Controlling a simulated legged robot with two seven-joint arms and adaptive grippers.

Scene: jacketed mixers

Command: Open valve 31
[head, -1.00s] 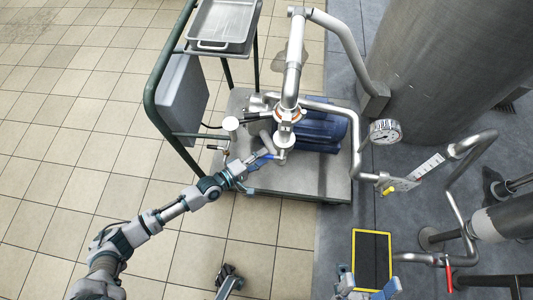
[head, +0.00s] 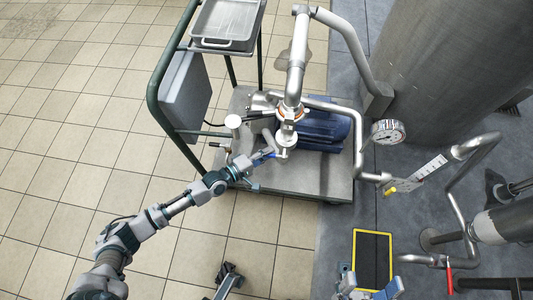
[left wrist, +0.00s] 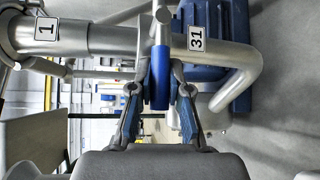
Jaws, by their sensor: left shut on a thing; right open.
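The valve's blue handle (head: 265,154) is on the pipework over the cart, and it also shows in the left wrist view (left wrist: 160,78). There it hangs across the metal pipe, just left of a tag "31" (left wrist: 196,37). My left gripper (head: 258,160) is at the handle. In the left wrist view, its two blue-padded fingers (left wrist: 160,106) stand on either side of the handle, and it is shut on it. The handle partly hides the valve body.
A green-framed cart (head: 300,182) carries a blue motor (head: 322,130) and a steel tray (head: 226,20). A pressure gauge (head: 387,132), pipes and a large tank (head: 445,55) stand to the right. A tag "1" (left wrist: 46,28) marks another pipe. Tiled floor is clear at left.

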